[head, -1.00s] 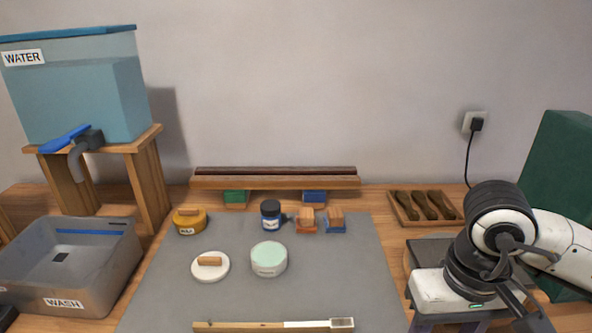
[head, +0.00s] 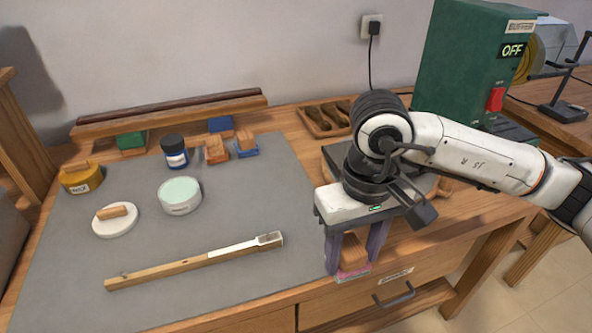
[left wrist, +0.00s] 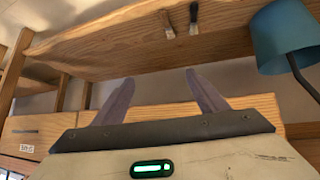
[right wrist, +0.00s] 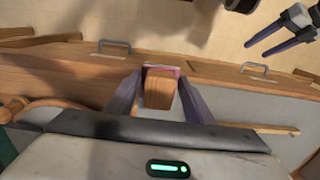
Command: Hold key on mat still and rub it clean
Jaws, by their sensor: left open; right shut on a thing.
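The piano key (head: 200,261) lies on the grey mat (head: 245,190) near its front edge. It is a long wooden stick with a white top on its right part. My right gripper (head: 353,266) points down at the mat's right edge, right of the key and apart from it. It is shut on a wooden block (right wrist: 158,93) with a pinkish underside. My left gripper (left wrist: 156,76) is open and empty in the left wrist view, and is outside the head view.
On the mat are a yellow tub (head: 82,180), a white lidded disc (head: 115,221), a pale green tub (head: 180,194), a dark blue jar (head: 174,150) and orange (head: 216,151) and blue (head: 246,147) blocks. A green machine (head: 465,65) marked OFF stands back right.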

